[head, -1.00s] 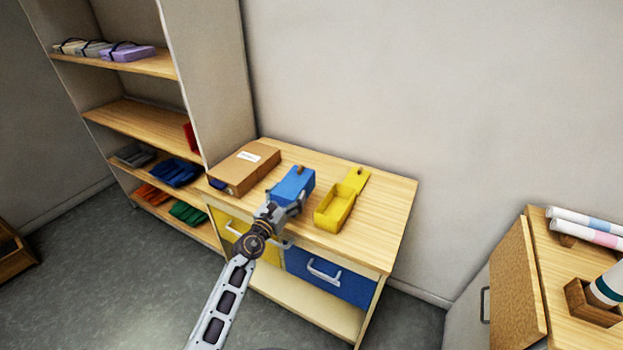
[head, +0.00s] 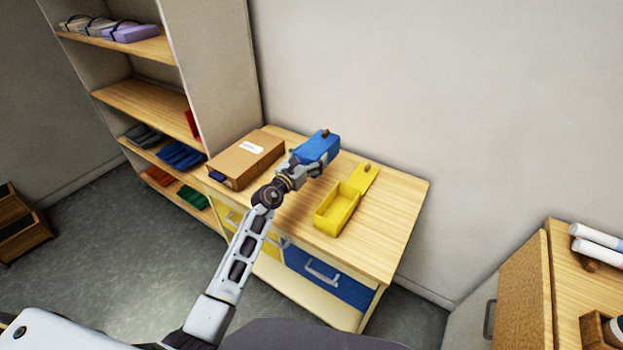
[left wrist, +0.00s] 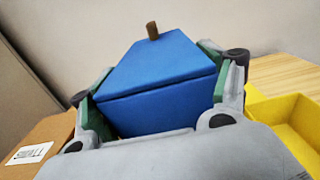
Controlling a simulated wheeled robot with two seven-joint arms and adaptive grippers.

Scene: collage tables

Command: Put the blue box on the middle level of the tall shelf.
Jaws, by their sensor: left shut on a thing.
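The blue box (head: 318,146) has a closed lid with a small brown knob. My left gripper (head: 305,166) is shut on it, above the back of the wooden table (head: 395,215). In the left wrist view the blue box (left wrist: 155,85) sits between the two fingers and fills the middle. The tall shelf (head: 205,70) stands at the left. Its middle level (head: 145,100) is a wooden board, mostly bare, with a red thing (head: 192,124) at its right end. My right gripper does not show.
A brown cardboard box (head: 245,160) and an open yellow box (head: 345,203) stand on the table on either side of my arm. Strapped bundles (head: 130,33) lie on the shelf's upper level, folded cloths (head: 180,155) lower down. A cabinet (head: 525,285) stands at the right.

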